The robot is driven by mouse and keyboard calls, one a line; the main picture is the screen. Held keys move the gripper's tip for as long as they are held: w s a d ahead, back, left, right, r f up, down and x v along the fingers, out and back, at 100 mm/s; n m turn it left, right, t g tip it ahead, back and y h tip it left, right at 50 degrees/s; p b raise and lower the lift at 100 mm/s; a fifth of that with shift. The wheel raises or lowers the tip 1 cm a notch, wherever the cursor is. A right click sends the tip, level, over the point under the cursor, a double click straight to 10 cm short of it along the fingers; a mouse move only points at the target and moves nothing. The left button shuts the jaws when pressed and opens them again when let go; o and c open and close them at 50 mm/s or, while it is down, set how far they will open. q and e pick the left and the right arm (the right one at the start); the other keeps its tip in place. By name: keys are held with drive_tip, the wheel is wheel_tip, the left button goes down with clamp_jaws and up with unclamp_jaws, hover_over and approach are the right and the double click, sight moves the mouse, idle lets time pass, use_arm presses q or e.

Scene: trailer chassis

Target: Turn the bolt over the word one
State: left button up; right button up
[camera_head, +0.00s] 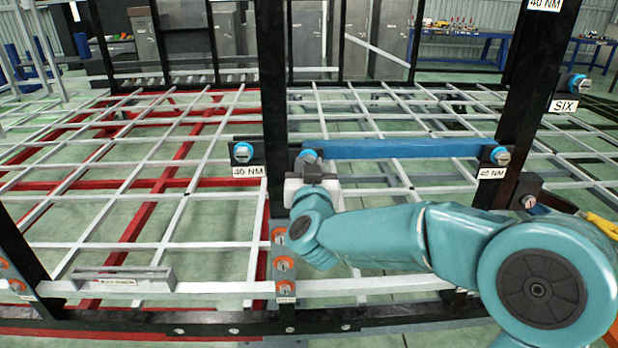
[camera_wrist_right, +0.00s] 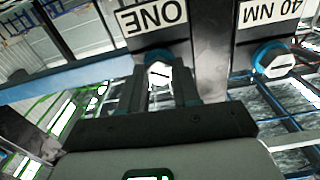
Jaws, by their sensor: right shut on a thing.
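The bolt (camera_head: 308,155) with a blue collar sits at the left end of a blue bar on a black upright. In the wrist view the bolt's pale head (camera_wrist_right: 159,73) shows between my right gripper's two fingers, and the label ONE (camera_wrist_right: 152,17) appears upside down beside it. My right gripper (camera_head: 316,174) reaches in from the right and is shut on the bolt head; it also shows in the wrist view (camera_wrist_right: 161,85). The label ONE is hidden behind the gripper in the head view. My left gripper is not in view.
The blue bar (camera_head: 405,149) runs right to another bolt (camera_head: 500,155) over a 40 NM label. A bolt (camera_head: 243,152) over another 40 NM label is close on the left. The black upright (camera_head: 273,95) stands beside the gripper. A bolt over SIX (camera_head: 578,84) is far right.

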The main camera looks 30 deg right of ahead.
drive_tip(key=m+b, duration=0.2)
drive_tip(key=m, duration=0.1)
drive_tip(key=m+b, duration=0.1)
drive_tip(key=shift+f+m, duration=0.3)
drive_tip(key=m+b, duration=0.3)
drive_tip(key=m, duration=0.2)
drive_tip(key=shift+a+b, duration=0.1)
drive_tip(key=shift+b, duration=0.25)
drive_tip(key=m+b, duration=0.3)
drive_tip(key=m, duration=0.2)
drive_tip(key=shift+m, duration=0.4)
drive_tip(key=shift+r+m+b, duration=0.2)
drive_tip(key=shift+m+b, duration=7.2)
drive_tip(key=shift+m, duration=5.4)
